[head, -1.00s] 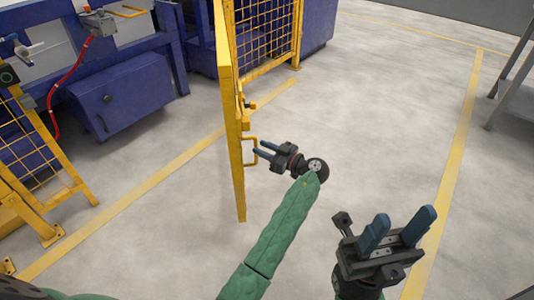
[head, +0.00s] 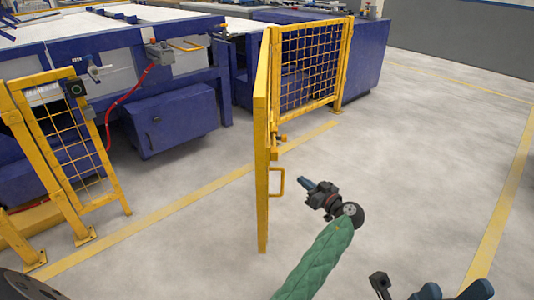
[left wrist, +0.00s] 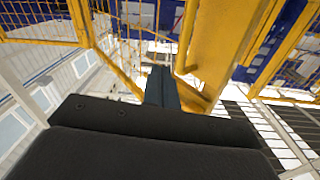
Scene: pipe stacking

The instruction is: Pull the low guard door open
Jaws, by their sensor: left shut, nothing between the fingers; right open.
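The yellow low guard door (head: 262,165) stands swung out from the fence opening and shows nearly edge-on in the head view. Its yellow pull handle (head: 278,182) sticks out on the right side, below a latch piece (head: 278,142). My left gripper (head: 305,183) is shut and empty, a short gap to the right of the handle. In the left wrist view its closed fingers (left wrist: 161,85) show in front of yellow door framing (left wrist: 212,50). My right gripper (head: 453,291) is open and empty at the bottom right, partly cut off by the picture edge.
A yellow mesh fence panel (head: 310,65) stands behind the door, and another fence section (head: 65,150) stands at the left. Blue machinery (head: 175,120) lies beyond the opening. The grey floor (head: 420,150) to the right is clear.

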